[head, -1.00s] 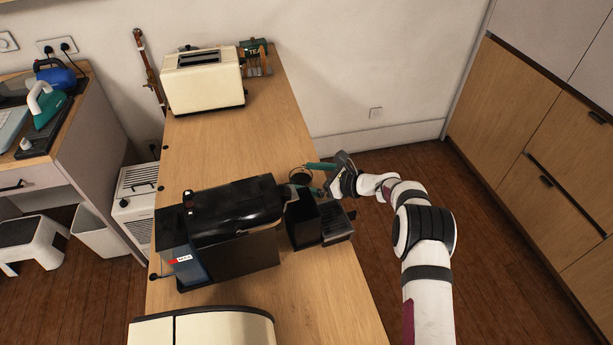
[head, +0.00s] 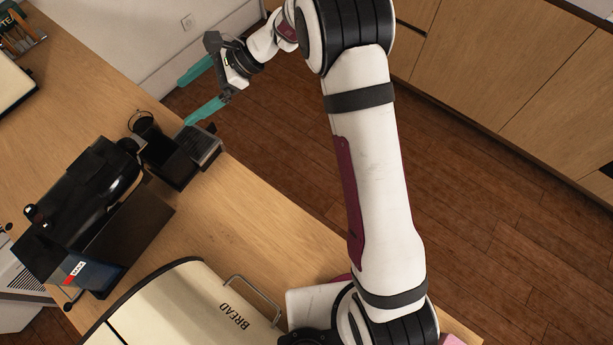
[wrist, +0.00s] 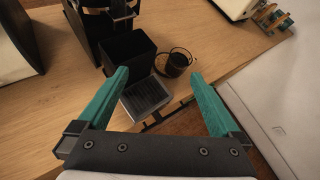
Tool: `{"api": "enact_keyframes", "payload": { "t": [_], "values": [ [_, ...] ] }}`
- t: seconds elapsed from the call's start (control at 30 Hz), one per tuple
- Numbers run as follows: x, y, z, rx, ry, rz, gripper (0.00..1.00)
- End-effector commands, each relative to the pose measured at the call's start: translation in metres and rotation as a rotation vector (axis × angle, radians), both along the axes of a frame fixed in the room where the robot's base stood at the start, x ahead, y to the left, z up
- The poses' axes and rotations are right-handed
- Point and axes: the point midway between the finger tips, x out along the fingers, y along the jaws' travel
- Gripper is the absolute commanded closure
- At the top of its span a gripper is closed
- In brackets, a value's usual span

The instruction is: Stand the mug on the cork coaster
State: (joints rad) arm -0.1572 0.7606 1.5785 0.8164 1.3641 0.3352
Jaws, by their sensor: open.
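A dark mug (wrist: 177,63) stands near the table edge, beyond a black box and grille tray in the wrist view. It is dim, and its handle is hard to make out. In the head view the mug (head: 142,121) shows as a dark round shape just behind the black box. My gripper (head: 185,104) is open and empty, off the table edge to the right of the mug. In the wrist view my gripper (wrist: 160,73) has its teal fingers spread, with the mug beyond the tips, nearer the right finger. I cannot see the cork coaster in any view.
A black coffee machine (head: 88,196) stands left of the mug. The black box (wrist: 127,53) and grille tray (wrist: 148,95) lie close beside the mug. A cream bread bin (head: 190,300) is at the front. Bare wood (head: 85,85) lies behind the machine.

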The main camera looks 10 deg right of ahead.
Motion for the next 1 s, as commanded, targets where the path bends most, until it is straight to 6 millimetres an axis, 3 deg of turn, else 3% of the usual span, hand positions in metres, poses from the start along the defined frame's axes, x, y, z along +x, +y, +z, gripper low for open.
{"api": "enact_keyframes", "payload": {
  "t": [0.03,0.1,0.17,0.2,0.3,0.4,0.5,0.57,1.0],
  "values": [
    [-0.025,-0.021,0.029,-0.063,-0.08,0.065,0.0],
    [-0.074,-0.057,0.057,-0.178,-0.191,0.182,0.0],
    [-0.122,-0.091,0.073,-0.289,-0.284,0.287,0.0],
    [-0.154,-0.114,0.078,-0.366,-0.34,0.358,0.0],
    [-0.226,-0.167,0.075,-0.547,-0.449,0.516,0.0],
    [-0.273,-0.204,0.063,-0.682,-0.509,0.63,0.0],
    [-0.295,-0.224,0.054,-0.753,-0.532,0.691,0.0],
    [-0.3,-0.228,0.051,-0.77,-0.535,0.705,0.0],
    [-0.3,-0.228,0.051,-0.77,-0.535,0.707,0.0]
  ]
}}
